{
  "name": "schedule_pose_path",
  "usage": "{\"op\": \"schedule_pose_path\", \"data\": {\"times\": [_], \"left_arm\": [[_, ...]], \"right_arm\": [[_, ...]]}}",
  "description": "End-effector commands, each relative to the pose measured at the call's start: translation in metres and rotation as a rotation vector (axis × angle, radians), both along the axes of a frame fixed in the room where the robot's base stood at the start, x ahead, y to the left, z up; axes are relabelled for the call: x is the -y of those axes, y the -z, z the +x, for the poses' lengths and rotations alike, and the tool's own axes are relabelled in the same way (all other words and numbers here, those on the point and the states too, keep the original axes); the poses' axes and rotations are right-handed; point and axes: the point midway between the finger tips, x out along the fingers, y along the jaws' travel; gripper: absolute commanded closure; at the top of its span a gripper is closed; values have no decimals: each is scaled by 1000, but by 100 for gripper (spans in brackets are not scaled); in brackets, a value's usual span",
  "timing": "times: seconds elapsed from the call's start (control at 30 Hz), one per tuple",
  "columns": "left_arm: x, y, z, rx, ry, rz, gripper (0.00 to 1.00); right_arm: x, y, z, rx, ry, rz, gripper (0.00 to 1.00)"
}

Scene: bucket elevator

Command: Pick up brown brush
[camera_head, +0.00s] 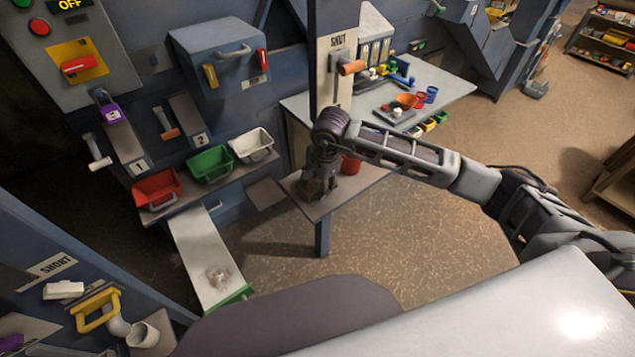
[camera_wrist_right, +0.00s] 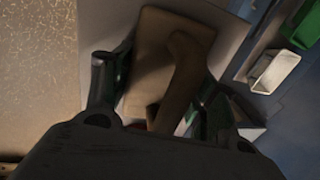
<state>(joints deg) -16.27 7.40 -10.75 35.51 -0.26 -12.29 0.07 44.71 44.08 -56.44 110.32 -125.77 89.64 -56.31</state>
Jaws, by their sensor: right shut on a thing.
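My right gripper (camera_head: 320,186) points down over the small grey side shelf (camera_head: 352,186), in the middle of the head view. It is shut on the brown brush (camera_wrist_right: 182,72), which shows between the two fingers in the right wrist view. The brush has a flat tan block with a raised brown handle. In the head view the gripper mostly hides the brush, and I cannot tell whether it touches the shelf. My left gripper is out of view.
A red cup (camera_head: 351,164) stands on the shelf right behind my gripper. Red (camera_head: 156,188), green (camera_head: 210,163) and white (camera_head: 251,145) buckets stand on a ledge to the left. A blue post rises behind the gripper. Open floor lies in front.

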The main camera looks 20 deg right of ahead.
Motion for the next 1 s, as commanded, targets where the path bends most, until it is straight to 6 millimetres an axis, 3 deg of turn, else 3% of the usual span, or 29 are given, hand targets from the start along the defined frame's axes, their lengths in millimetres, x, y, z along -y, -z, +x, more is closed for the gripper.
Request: {"op": "schedule_pose_path", "data": {"times": [0.27, 0.7, 1.0], "left_arm": [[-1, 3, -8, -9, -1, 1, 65], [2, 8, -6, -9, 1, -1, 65], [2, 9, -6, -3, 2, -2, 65]], "right_arm": [[0, -23, 1, 5, 0, 1, 75], [0, -83, 1, 4, 1, 1, 75], [0, -98, 0, 2, 0, 1, 75]]}}
